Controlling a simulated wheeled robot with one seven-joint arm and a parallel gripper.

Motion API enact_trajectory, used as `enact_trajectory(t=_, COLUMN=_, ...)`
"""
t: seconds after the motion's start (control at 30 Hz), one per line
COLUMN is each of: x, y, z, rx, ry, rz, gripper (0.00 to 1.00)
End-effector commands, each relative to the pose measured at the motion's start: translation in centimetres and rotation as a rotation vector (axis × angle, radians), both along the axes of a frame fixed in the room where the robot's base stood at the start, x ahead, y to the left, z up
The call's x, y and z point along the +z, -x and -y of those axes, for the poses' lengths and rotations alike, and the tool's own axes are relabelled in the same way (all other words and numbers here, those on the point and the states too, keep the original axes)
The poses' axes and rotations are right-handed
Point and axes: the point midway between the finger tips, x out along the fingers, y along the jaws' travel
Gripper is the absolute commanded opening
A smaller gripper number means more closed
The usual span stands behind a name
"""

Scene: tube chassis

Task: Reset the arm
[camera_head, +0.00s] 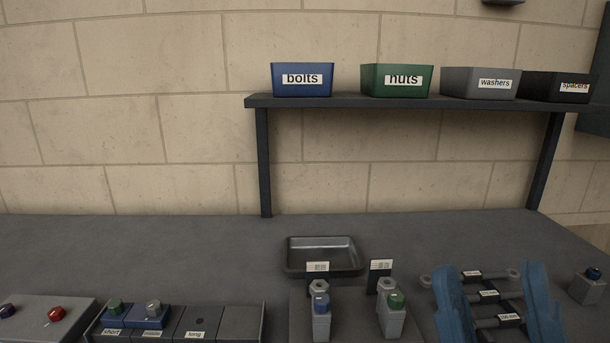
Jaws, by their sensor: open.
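My arm and my gripper do not show in the head view. On the grey bench (150,255), two blue side pieces (541,300) stand at the right with labelled grey rods (488,297) across them. Left of them, a grey block with a blue top (321,318) and one with a green top (393,315) stand upright. Small label cards stand behind these blocks.
A metal tray (322,242) lies behind the blocks. A labelled rack (195,325) and a panel with a red knob (55,315) are at front left. A shelf (400,102) holds bolts (302,80), nuts (397,80), washers (480,83) and spacers (558,87) bins. The bench's back left is clear.

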Motion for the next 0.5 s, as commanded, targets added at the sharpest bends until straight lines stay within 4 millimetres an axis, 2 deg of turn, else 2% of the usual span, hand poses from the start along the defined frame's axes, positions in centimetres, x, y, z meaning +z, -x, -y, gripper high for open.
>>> enact_trajectory(t=0.27, x=-8.0, y=3.9, z=2.5, rx=0.103, ry=-0.341, rz=-0.424, gripper=0.45)
enact_trajectory(t=0.5, x=-15.3, y=9.5, z=4.5, rx=0.155, ry=-0.581, rz=-0.789, gripper=0.45)
